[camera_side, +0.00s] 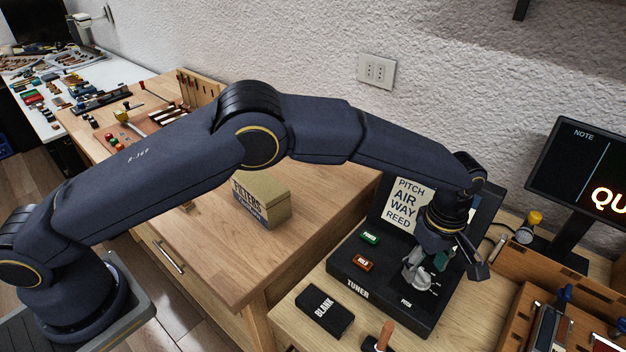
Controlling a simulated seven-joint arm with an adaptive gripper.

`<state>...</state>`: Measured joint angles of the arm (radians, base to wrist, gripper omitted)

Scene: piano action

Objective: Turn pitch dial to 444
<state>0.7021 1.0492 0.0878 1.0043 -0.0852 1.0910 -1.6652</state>
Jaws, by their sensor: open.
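The tuner (362,285) is a black box on the wooden bench at the lower right. Its raised back panel carries a white card (403,205) reading PITCH, AIR WAY, REED. The pitch dial (424,279) is a pale round knob on the tuner's top, with a PITCH label (406,302) near it. My gripper (440,272) points down at the dial with its fingers apart. The fingers partly cover the dial, and I cannot tell whether they touch it. The number the dial points to is too small to read.
A green button (370,238) and an orange HOLD button (363,263) are left of the dial. A BLANK block (324,311) lies in front of the tuner. A FILTERS box (262,199) stands further left. A monitor (585,180) and wooden tool rack (545,258) stand at right.

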